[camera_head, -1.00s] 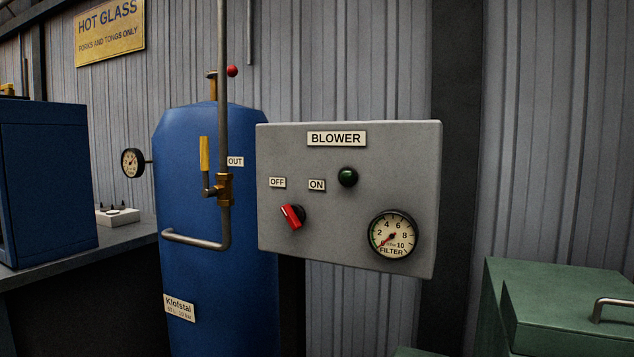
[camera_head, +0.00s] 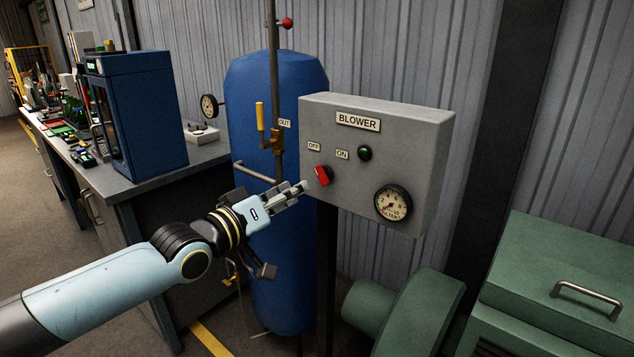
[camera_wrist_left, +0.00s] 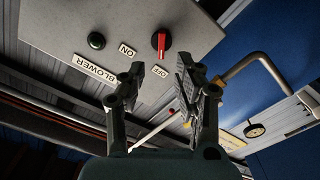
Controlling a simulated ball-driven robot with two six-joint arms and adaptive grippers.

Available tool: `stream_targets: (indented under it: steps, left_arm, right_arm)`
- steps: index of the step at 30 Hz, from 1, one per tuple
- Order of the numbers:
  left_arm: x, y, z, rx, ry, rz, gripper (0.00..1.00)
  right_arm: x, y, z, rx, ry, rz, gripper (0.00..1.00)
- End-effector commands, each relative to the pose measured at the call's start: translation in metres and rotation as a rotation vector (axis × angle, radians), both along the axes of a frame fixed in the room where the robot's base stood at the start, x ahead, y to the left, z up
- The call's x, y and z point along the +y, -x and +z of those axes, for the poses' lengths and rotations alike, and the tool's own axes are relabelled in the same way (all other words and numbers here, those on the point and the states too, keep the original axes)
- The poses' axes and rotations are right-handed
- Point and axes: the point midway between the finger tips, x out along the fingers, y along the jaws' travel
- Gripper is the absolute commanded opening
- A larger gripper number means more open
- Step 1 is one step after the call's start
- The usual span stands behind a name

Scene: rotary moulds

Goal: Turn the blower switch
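The grey blower panel (camera_head: 300,120) stands in the middle of the head view. Its red rotary switch (camera_head: 322,175) sits low on the left of the panel face and points toward the OFF label (camera_head: 314,146). The switch also shows in the left wrist view (camera_wrist_left: 160,43), with its white mark toward OFF. The ON label (camera_head: 342,154) is to the right, near a dark green lamp (camera_head: 365,153). My left gripper (camera_head: 303,187) is just left of the switch. In the left wrist view its fingers are open and apart, with nothing between them, and the switch lies beyond the fingertips.
A blue tank (camera_head: 285,280) with a bent pipe (camera_head: 258,173) and yellow-handled valve (camera_head: 260,116) stands left of and behind the panel. A round filter gauge (camera_head: 393,204) is on the panel. A green machine (camera_head: 550,255) is at lower right. A workbench (camera_head: 190,158) runs along the left.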

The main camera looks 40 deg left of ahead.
Motion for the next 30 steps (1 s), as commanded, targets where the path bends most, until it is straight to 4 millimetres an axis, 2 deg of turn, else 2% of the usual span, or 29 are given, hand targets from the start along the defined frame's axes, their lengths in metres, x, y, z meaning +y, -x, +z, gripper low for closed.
stream_targets:
  steps: [1, 9, 15, 24, 30]
  left_arm:
    - [-0.001, -0.01, -0.007, -0.005, 0.0, 0.0, 0.33]
    - [-0.004, -0.053, -0.006, -0.002, 0.001, 0.0, 0.33]
    - [-0.005, -0.073, -0.003, 0.001, 0.0, 0.001, 0.33]
    - [-0.006, -0.075, -0.001, 0.001, 0.0, 0.0, 0.33]
    - [-0.006, -0.075, -0.001, 0.001, 0.0, 0.0, 0.08]
  right_arm:
    - [-0.004, 0.001, -0.016, 0.001, 0.004, 0.002, 0.0]
    - [-0.013, 0.002, -0.052, 0.004, 0.015, 0.004, 0.0]
    - [-0.012, 0.003, -0.061, 0.005, 0.015, 0.004, 0.0]
    - [-0.011, 0.002, -0.061, 0.005, 0.013, 0.004, 0.0]
    - [-0.008, 0.002, -0.061, 0.005, 0.009, 0.003, 0.0]
